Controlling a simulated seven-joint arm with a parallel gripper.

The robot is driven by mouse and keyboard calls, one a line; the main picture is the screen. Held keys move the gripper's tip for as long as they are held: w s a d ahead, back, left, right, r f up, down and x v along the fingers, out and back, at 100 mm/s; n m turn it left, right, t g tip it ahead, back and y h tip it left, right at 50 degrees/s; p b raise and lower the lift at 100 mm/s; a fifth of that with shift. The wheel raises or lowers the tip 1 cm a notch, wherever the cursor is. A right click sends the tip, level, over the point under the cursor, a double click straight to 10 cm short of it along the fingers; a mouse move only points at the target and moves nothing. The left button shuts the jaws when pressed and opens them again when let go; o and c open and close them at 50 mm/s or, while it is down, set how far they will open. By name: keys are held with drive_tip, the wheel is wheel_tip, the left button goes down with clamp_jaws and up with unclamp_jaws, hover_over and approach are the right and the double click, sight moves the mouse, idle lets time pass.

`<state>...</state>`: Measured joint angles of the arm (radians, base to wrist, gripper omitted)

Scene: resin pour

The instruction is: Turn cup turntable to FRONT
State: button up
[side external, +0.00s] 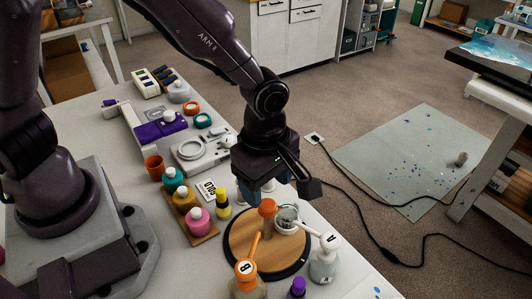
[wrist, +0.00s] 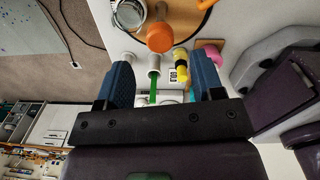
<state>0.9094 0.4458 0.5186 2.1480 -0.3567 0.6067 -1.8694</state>
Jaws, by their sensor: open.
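The cup turntable (side external: 240,232) is a round wooden disc with a dark rim at the table's front edge. An orange knob (side external: 267,207) tops a post near its middle. A grey-white cup (side external: 287,222) stands on the disc to the right of the knob. My gripper (side external: 270,191) is open above and behind the knob. In the wrist view my open blue fingers (wrist: 164,78) have the orange knob (wrist: 159,37) ahead of them, apart from both. The cup (wrist: 130,14) is cut by the upper edge there. I cannot read a FRONT mark.
Bottle A (side external: 324,266) with a white pump and bottle B (side external: 248,286) with an orange pump stand close in front of the turntable. A purple-capped bottle (side external: 297,288) is between them. A yellow bottle (side external: 223,207) and several colour bottles stand left.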

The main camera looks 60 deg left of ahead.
wheel_tip(320, 180, up, 8)
drive_tip(key=shift+s+f, duration=0.1)
drive_tip(key=shift+f, duration=0.05)
idle(0.3)
drive_tip(key=s+a+r+m+t, duration=0.2)
drive_tip(key=s+a+r+m, duration=0.3)
drive_tip(key=m, duration=0.5)
drive_tip(key=s+a+r+m+t, duration=0.3)
drive_tip(key=s+a+r+m, duration=0.2)
drive_tip(key=a+r+m, duration=0.2)
drive_tip(key=a+m, duration=0.2)
drive_tip(key=shift+s+a+m, duration=0.25)
drive_tip(key=shift+a+m, duration=0.05)
drive_tip(key=shift+m, duration=0.1)
